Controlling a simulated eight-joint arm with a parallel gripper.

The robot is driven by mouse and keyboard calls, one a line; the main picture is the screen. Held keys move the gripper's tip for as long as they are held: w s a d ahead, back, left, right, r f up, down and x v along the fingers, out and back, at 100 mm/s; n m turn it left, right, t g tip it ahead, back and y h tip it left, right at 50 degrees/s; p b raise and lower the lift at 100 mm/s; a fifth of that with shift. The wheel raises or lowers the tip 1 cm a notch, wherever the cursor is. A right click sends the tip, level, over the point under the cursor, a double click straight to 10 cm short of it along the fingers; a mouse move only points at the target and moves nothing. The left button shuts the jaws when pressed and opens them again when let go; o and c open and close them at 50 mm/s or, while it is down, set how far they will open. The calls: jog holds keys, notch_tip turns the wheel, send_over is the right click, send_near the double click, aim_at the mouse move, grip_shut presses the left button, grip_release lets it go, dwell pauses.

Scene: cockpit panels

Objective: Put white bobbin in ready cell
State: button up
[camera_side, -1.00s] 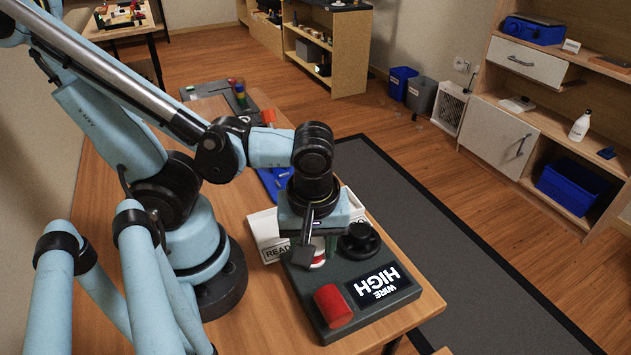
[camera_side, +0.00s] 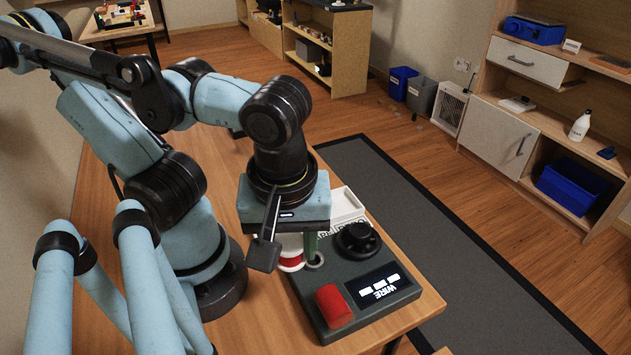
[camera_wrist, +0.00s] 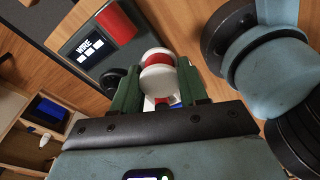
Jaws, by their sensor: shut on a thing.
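The white bobbin (camera_side: 291,262), with a red band around it, hangs below my wrist in the side view. My gripper (camera_side: 297,249) is shut on it, off the left edge of the dark wire panel (camera_side: 352,262). In the wrist view, the bobbin (camera_wrist: 158,79) sits between the green fingers of my gripper (camera_wrist: 158,88). A small round holder (camera_side: 315,260) on the panel shows empty beside the bobbin. A white tray (camera_side: 346,204) with lettering, partly hidden by my wrist, lies behind the panel. I cannot make out its cells.
The panel carries a black knob (camera_side: 358,240), a red cylinder (camera_side: 333,306) and a display (camera_side: 379,287) reading WIRE with white bars. The wooden table (camera_side: 262,318) is bare left of the panel. Its right edge is close to the panel.

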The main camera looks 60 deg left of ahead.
jog(key=s+d+r, duration=0.3)
jog(key=w+a+n, duration=0.2)
jog(key=w+a+f+n, duration=0.1)
jog(key=a+n, duration=0.1)
jog(key=shift+w+f+n+g, duration=0.2)
jog(key=shift+w+n+g, duration=0.1)
jog(key=shift+w, duration=0.05)
jog(key=w+a+f+n+g, duration=0.1)
jog(key=a+f+n, duration=0.1)
jog(key=a+n, duration=0.55)
jog(key=w+a+f+n, duration=0.1)
jog(key=a+f+n, duration=0.2)
jog(key=a+n, duration=0.45)
jog(key=shift+m+h, duration=0.3)
jog(key=shift+m, duration=0.5)
jog(key=shift+s+a+f, duration=0.1)
jog(key=shift+a+f, duration=0.05)
jog(key=shift+f, duration=1)
jog(key=shift+a+f, duration=0.15)
jog(key=shift+f, duration=1)
jog(key=shift+s+a+f, duration=0.1)
jog(key=shift+a+f, duration=0.05)
jog(key=shift+f, duration=1)
jog(key=shift+w+f, duration=0.1)
jog(key=shift+f, duration=0.05)
jog(key=o, duration=1.2)
jog(key=shift+c, duration=0.2)
